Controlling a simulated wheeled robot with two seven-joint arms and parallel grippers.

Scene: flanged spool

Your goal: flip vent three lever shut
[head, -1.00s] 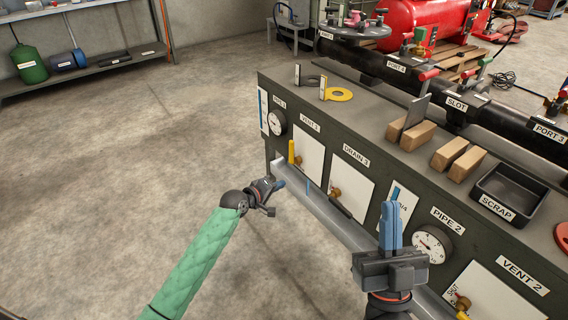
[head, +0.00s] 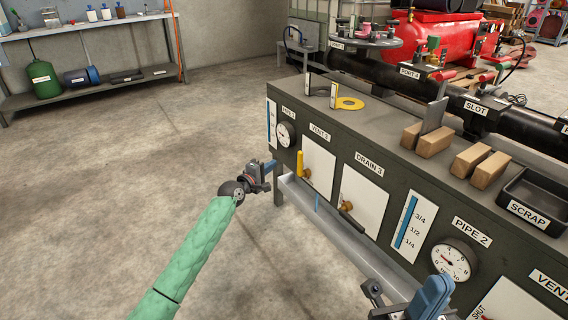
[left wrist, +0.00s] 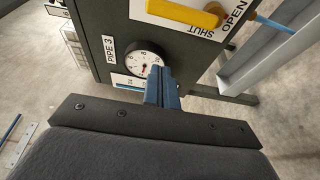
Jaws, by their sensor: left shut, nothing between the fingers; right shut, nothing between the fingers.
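The vent 3 panel (head: 318,160) is a white plate on the dark bench front. Its yellow lever (head: 300,163) stands upright beside a brass fitting. In the left wrist view the yellow lever (left wrist: 183,12) shows at the top edge, partly cut off, with SHUT and OPEN lettering close by. My left gripper (head: 271,166) is shut and empty, left of the lever and apart from it. In the left wrist view its blue fingers (left wrist: 161,86) are together in front of the pipe 3 gauge. My right gripper (head: 436,294) is shut and empty at the lower right.
The pipe 3 gauge (head: 286,134) is just left of the vent 3 panel. The drain 3 panel (head: 362,204) with a dark lever is to the right. A grey rail (head: 330,225) runs low along the bench front. The floor to the left is clear.

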